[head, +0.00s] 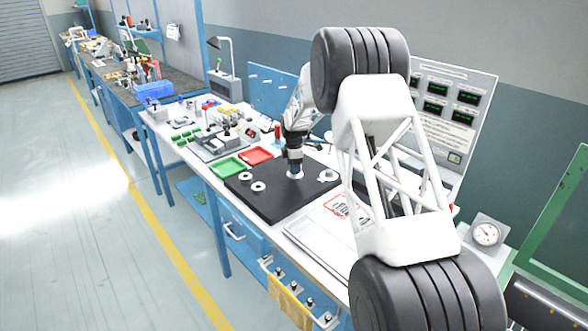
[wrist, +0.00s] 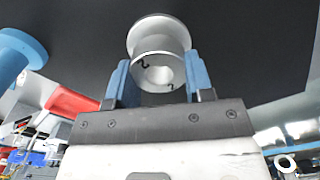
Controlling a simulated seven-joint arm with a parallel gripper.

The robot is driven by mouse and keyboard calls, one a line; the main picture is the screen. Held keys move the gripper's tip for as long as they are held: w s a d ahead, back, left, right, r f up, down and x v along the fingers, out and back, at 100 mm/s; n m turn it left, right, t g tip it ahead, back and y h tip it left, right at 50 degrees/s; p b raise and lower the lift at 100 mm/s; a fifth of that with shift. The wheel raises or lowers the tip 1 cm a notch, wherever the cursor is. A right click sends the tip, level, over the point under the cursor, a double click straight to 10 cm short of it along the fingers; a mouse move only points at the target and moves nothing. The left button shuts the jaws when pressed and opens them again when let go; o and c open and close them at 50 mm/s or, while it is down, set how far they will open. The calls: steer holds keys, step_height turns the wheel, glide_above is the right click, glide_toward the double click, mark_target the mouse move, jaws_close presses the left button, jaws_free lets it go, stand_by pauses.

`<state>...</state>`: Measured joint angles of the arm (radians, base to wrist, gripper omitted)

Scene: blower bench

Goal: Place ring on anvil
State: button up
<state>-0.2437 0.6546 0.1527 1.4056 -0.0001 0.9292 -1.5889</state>
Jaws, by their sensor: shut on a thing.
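In the wrist view, the blue fingers of my gripper (wrist: 159,85) are shut on a white ring (wrist: 158,72) with small dark marks on its face. A wider pale round flange (wrist: 157,28), which may be the anvil, shows directly behind the ring. I cannot tell whether the two touch or are apart. In the head view my gripper (head: 295,163) points down over the black mat (head: 275,203), with a white round piece (head: 295,175) at its tip. Two more white rings (head: 244,177) (head: 258,187) lie on the mat to its left.
A red tray (head: 257,155) and a green tray (head: 228,167) sit behind the mat. A small pale round part (head: 328,176) stands at right. A blue flanged post (wrist: 15,55) is left in the wrist view. The mat's front is clear.

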steer(key=shift+f, duration=0.5)
steer(key=shift+f, duration=0.15)
steer(key=o, duration=1)
step_height(320, 180, up, 12)
steer(key=shift+r, duration=0.15)
steer(key=shift+r, duration=0.1)
stand_by(0.7)
